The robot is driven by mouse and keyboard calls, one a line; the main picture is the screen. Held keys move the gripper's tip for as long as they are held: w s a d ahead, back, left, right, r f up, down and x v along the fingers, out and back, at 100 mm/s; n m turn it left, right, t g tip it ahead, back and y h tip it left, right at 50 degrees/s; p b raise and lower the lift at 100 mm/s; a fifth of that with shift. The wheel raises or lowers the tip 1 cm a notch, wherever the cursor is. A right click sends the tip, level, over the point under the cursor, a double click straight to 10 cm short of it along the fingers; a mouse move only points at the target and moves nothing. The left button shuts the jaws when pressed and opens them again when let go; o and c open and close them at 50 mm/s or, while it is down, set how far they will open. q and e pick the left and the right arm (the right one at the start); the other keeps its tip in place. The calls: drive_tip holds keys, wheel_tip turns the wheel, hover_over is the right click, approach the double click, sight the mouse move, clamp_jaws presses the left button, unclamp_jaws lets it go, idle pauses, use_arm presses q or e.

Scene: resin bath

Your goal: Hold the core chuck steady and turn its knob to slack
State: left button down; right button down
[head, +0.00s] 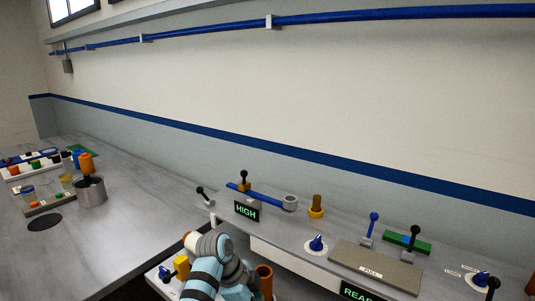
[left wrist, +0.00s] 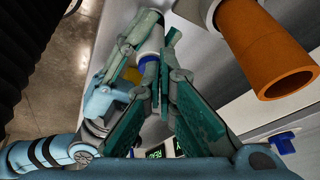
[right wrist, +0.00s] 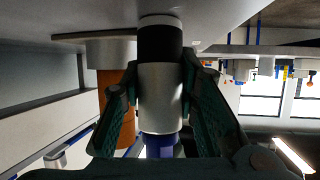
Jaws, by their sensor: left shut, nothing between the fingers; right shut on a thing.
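In the right wrist view my right gripper (right wrist: 160,88) is shut on the grey middle of an upright cylinder, which I take to be the core chuck (right wrist: 160,100). It has a black band above and a blue part (right wrist: 160,146) below, probably its knob. In the left wrist view my left gripper (left wrist: 166,60) is shut and empty. A blue piece (left wrist: 150,62) shows behind its fingertips, partly hidden; I cannot tell whether they touch. In the head view my light blue arm parts cover this spot, and neither gripper's fingers show clearly.
The bench carries a HIGH display (head: 246,211), a blue dial (head: 316,243), levers and a grey plate (head: 376,267).

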use_arm(q)
drive_tip(key=shift+s+f, duration=0.1)
drive_tip(key=shift+s, duration=0.2)
use_arm(e)
drive_tip(key=shift+s+f, duration=0.15)
drive_tip(key=shift+f, duration=0.1)
use_arm(q)
drive_tip(key=shift+s+f, duration=0.15)
drive_tip(key=shift+s, duration=0.75)
use_arm(e)
drive_tip(key=shift+r, duration=0.1)
use_arm(q)
drive_tip(key=shift+s+a, duration=0.1)
drive_tip(key=shift+a, duration=0.05)
use_arm(e)
drive_tip(key=shift+r, duration=0.1)
use_arm(q)
wheel_tip(320, 180, up, 6)
idle(0.3)
